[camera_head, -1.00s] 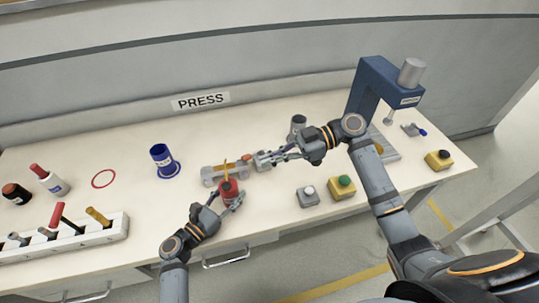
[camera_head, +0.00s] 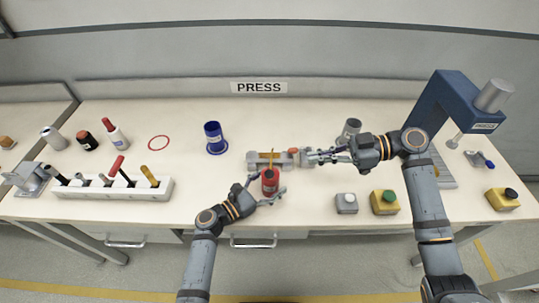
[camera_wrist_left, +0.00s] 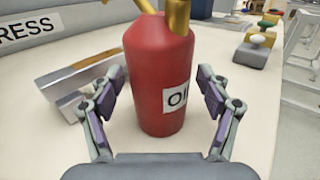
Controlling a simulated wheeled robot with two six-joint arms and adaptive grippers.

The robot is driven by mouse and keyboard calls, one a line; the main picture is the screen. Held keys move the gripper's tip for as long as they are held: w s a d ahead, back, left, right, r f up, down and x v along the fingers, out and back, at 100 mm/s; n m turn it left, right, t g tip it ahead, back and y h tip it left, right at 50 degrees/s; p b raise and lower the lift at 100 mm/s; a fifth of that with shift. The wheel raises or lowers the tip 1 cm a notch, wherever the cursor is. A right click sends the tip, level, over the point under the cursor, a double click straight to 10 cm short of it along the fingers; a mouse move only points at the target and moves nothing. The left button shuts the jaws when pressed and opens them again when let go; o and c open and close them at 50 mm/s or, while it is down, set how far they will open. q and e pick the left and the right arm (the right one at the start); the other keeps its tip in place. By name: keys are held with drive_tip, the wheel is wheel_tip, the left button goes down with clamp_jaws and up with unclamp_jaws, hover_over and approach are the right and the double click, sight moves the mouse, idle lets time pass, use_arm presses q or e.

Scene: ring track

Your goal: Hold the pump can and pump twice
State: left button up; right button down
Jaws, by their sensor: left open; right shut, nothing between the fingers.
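The red pump can (camera_head: 270,183) stands upright near the front of the table, with a gold spout and lever on top. In the left wrist view the can (camera_wrist_left: 155,75) carries a partly visible white label reading "OI". My left gripper (camera_head: 268,188) is open with its fingers on either side of the can. The left wrist view shows a gap between the can and each finger pad. My right gripper (camera_head: 311,156) is shut and empty, beyond the can to the right, close to the right end of a grey fixture.
The grey fixture (camera_head: 255,160) lies just behind the can. A blue cup (camera_head: 213,137) stands at the back left, and a white tool rack (camera_head: 150,190) is farther left. Button boxes (camera_head: 384,202) and a blue press (camera_head: 447,95) are at the right.

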use_arm(q)
drive_tip(key=v, duration=1.2)
